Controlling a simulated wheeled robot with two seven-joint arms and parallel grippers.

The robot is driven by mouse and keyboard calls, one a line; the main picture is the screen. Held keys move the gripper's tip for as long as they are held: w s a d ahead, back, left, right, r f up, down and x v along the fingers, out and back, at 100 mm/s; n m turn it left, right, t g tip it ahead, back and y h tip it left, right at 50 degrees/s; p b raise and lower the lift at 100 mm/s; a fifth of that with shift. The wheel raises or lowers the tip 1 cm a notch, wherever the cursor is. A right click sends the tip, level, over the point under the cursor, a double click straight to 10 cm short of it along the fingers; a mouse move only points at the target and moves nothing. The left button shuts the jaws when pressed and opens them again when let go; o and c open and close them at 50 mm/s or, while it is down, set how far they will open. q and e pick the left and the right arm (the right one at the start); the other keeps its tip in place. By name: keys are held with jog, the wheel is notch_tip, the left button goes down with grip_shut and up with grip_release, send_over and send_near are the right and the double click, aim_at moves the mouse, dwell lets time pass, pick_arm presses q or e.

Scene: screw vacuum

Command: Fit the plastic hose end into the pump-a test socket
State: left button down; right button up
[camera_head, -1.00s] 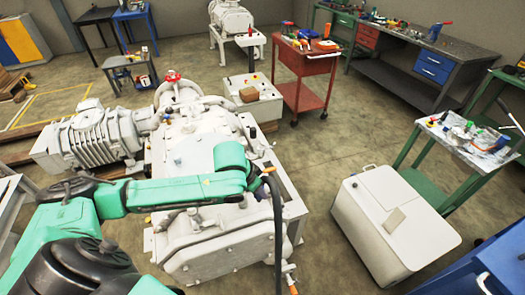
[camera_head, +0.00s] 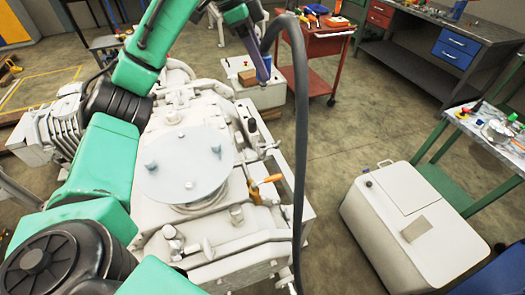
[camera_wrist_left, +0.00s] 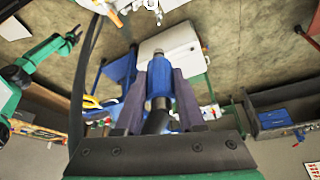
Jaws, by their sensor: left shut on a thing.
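My left gripper (camera_head: 262,68) is raised above the far right part of the large white pump machine (camera_head: 215,250). In the left wrist view its fingers (camera_wrist_left: 159,90) are shut around the blue hose end (camera_wrist_left: 158,82), which points away from the palm. The dark hose (camera_head: 300,130) arches up beside the gripper and hangs down along the machine's right side. An orange-handled valve (camera_head: 265,187) sits on the machine's right side. I cannot tell which fitting is the pump-a test socket. A green arm, seemingly my right one, shows in the left wrist view; its dark tip (camera_wrist_left: 72,38) is too small to read.
A white box unit (camera_head: 415,225) stands on the floor at right. A red cart (camera_head: 325,50) and a grey workbench (camera_head: 420,60) stand behind. A green-framed table (camera_head: 490,130) with tools is at far right. The floor between is clear.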

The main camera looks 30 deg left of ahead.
pick_arm(q)
jog(key=shift+s+d+f, duration=0.1)
jog(key=shift+s+f, duration=0.15)
jog(key=shift+f, duration=0.25)
jog(key=f, duration=0.6)
jog(key=s+f+b, duration=0.1)
jog(key=f, duration=1.1)
jog(key=shift+s+d+b, duration=0.15)
jog(key=shift+d+b, duration=0.15)
jog(key=shift+b, duration=0.1)
jog(key=shift+f, duration=0.25)
jog(key=shift+a, duration=0.1)
jog(key=c, duration=0.5)
grip_release()
pick_arm(e)
jog(key=f, duration=0.1)
jog(key=s, duration=0.1)
jog(key=f, duration=0.1)
jog(key=shift+s+d+f, duration=0.25)
jog(key=shift+s+f, duration=0.1)
